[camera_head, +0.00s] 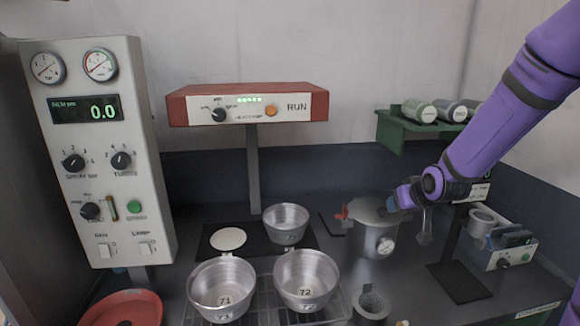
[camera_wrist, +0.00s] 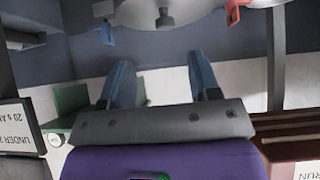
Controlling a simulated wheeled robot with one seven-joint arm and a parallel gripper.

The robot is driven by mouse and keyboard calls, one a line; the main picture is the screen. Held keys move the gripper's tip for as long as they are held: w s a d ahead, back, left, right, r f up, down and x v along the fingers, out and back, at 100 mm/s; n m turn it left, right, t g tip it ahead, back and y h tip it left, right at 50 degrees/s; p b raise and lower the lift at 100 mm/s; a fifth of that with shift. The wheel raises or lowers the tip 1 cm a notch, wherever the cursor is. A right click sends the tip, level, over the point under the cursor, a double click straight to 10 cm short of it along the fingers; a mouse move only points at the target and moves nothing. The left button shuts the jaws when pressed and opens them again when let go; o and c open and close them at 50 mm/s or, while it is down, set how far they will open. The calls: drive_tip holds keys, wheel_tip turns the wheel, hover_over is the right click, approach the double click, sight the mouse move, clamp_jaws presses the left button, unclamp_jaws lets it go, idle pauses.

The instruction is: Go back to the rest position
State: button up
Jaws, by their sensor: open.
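My gripper (camera_head: 425,192) is at the end of the purple arm, on the right in the head view, just right of and a little above a metal pot with a dial (camera_head: 376,236). In the wrist view my gripper (camera_wrist: 163,85) shows two blue fingers spread apart with nothing between them. The metal pot's lid (camera_wrist: 165,14) shows at the top of the wrist view, ahead of the fingers. Two metal pans marked 71 (camera_head: 222,284) and 72 (camera_head: 306,280) stand side by side at the front, and a third pan (camera_head: 286,224) stands behind them on a dark pad.
A red-topped RUN unit (camera_head: 248,105) stands on a post at the back. A control panel (camera_head: 95,150) is at the left, above a red bowl (camera_head: 120,308). A green shelf (camera_head: 418,133) holds several canisters. A small device (camera_head: 505,248) stands at the right.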

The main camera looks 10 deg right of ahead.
drive_tip(key=s+a+r+g, duration=0.1)
drive_tip(key=s+a+r, duration=0.2)
drive_tip(key=s+r, duration=0.3)
drive_tip(key=s+a+r+g, duration=0.1)
drive_tip(key=s+a+r, duration=0.2)
drive_tip(key=s, duration=1.1)
drive_tip(key=s+a+r+g, duration=0.2)
drive_tip(key=s+a+r, duration=0.1)
drive_tip(key=s+r, duration=0.6)
drive_tip(key=shift+s, duration=0.45)
drive_tip(key=shift+a, duration=0.1)
